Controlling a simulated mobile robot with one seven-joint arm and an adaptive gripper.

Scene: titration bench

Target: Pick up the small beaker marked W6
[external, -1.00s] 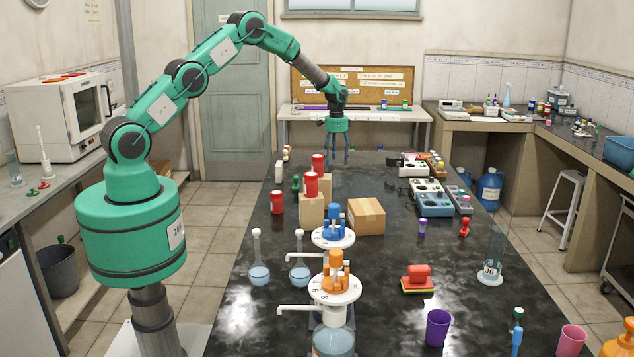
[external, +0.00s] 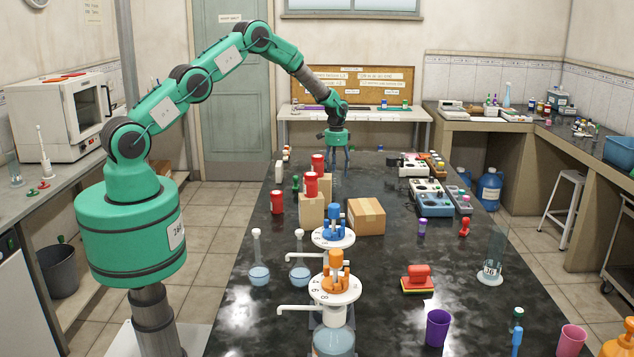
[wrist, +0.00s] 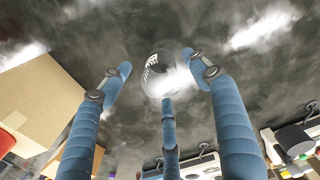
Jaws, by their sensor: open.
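A small clear glass beaker (wrist: 158,76) stands on the dark bench in the wrist view, with a black-and-white mark that I cannot read. My gripper (wrist: 160,71) is open, its three blue fingers spread around the beaker's place in the picture; no finger clearly touches it. In the external view my gripper (external: 335,166) points down over the far part of the bench, beyond the red-capped containers. The beaker cannot be made out there.
Cardboard boxes (external: 366,217) and red containers (external: 277,202) stand on the near side of my gripper. Instruments (external: 431,199) line the bench's right side; some show at the lower right of the wrist view. Bare dark bench (wrist: 235,75) surrounds the beaker.

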